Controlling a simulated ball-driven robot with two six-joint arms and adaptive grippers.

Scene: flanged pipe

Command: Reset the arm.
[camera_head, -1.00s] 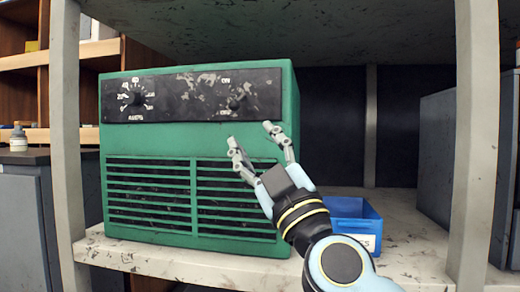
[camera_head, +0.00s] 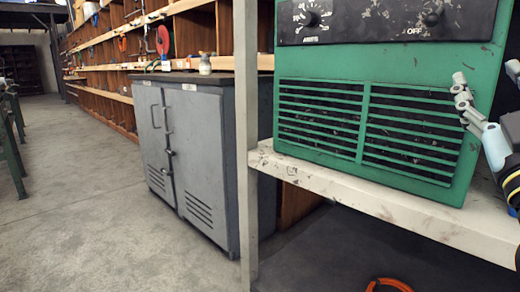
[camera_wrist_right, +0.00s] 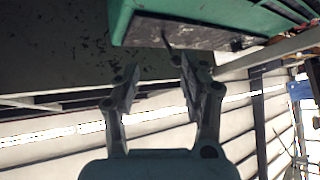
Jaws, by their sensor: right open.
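My right gripper (camera_head: 487,74) is at the right edge of the head view, in front of the green unit (camera_head: 487,90). Its two fingers are spread apart with nothing between them, and its arm runs out of the picture. In the right wrist view the open gripper (camera_wrist_right: 154,70) also shows empty. My left gripper is out of view.
The green unit stands on a pale, worn shelf (camera_head: 400,215) with a grey post (camera_head: 246,150). A grey cabinet (camera_head: 205,150) stands to the left, with wooden shelving (camera_head: 190,35) behind. Open concrete floor (camera_head: 90,190) lies at far left. An orange curved object (camera_head: 388,283) is low down.

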